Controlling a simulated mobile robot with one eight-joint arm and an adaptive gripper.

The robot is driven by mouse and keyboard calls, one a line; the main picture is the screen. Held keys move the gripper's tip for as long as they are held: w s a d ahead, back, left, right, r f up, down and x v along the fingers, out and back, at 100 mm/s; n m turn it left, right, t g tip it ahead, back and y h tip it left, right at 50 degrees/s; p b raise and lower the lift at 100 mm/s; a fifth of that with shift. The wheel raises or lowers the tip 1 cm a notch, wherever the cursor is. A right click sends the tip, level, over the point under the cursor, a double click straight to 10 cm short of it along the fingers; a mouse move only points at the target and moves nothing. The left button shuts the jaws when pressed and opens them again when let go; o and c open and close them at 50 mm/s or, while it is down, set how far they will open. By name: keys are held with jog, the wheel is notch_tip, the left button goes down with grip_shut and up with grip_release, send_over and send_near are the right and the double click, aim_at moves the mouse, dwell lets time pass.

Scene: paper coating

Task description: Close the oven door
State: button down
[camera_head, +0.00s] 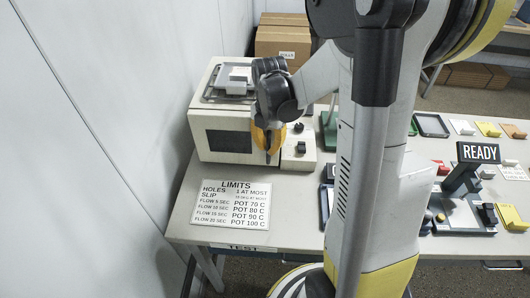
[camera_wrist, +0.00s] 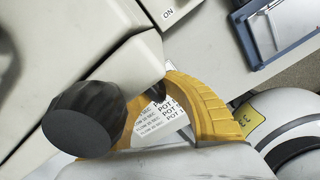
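The oven (camera_head: 215,135) is a cream box at the back left of the table. Its door, with a dark window (camera_head: 228,141), faces front and looks shut or nearly shut; a small gap cannot be told. My gripper (camera_head: 268,154), with yellow fingers, points down in front of the door's right edge, beside the control panel. In the wrist view the yellow gripper (camera_wrist: 172,125) is close to a pale oven edge and a black round knob (camera_wrist: 85,120). Contact is unclear, and the fingertips are partly hidden, so their opening cannot be told.
A LIMITS sign (camera_head: 231,205) lies on the table before the oven. A grey tray-like item (camera_head: 232,78) sits on the oven. A READY display (camera_head: 478,153) and several small items stand at right. A wall (camera_head: 95,130) is close on the left.

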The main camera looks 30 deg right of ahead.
jog(key=shift+w+d+r, duration=0.15)
jog(key=shift+d, duration=0.05)
jog(key=c, duration=1.5)
grip_release()
jog(key=shift+o, duration=0.2)
jog(key=shift+r, duration=0.1)
notch_tip(320, 180, up, 12)
jog(key=shift+a+f, duration=0.1)
jog(key=shift+a, duration=0.1)
jog(key=shift+s+a+m, duration=0.2)
jog(key=shift+a+m, duration=0.1)
jog(key=s+a+f+m+t+b, duration=0.1)
jog(key=s+a+m, duration=0.4)
jog(key=m, duration=0.6)
jog(key=s+a+f+m+t+b, duration=0.2)
jog(key=s+a+m+t, duration=0.3)
jog(key=a+m, duration=0.3)
jog(key=m+t+b, duration=0.1)
jog(key=m, duration=0.2)
jog(key=shift+a+f+b, duration=0.2)
jog(key=shift+f+b, duration=0.05)
jog(key=shift+b, duration=0.05)
